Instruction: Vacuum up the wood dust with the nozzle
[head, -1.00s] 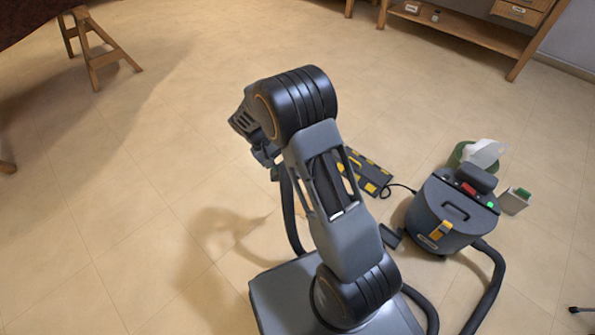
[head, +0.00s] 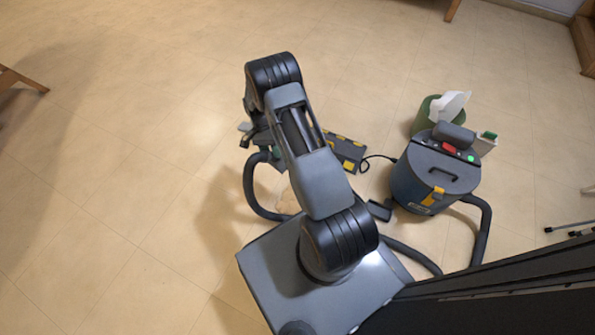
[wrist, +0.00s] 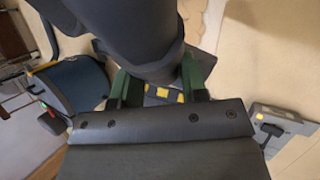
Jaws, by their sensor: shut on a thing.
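My gripper (wrist: 158,84) shows its green fingers in the wrist view, shut on the dark vacuum nozzle (wrist: 140,35). The nozzle fills the top of that view and hides its own mouth. In the head view my arm mostly hides the gripper, and the dark hose (head: 250,190) loops down from it. The grey-blue vacuum (head: 425,180) stands at the right with a red and a green button on top; it also shows in the wrist view (wrist: 78,92). A tan patch (head: 287,202), possibly wood dust, lies on the floor beside the hose. A paler patch shows at the wrist view's upper right.
A black and yellow piece (head: 345,152) lies on the floor beyond my arm, with a cable to the vacuum. A green bin (head: 425,117) and a small grey box (head: 486,142) stand behind the vacuum.

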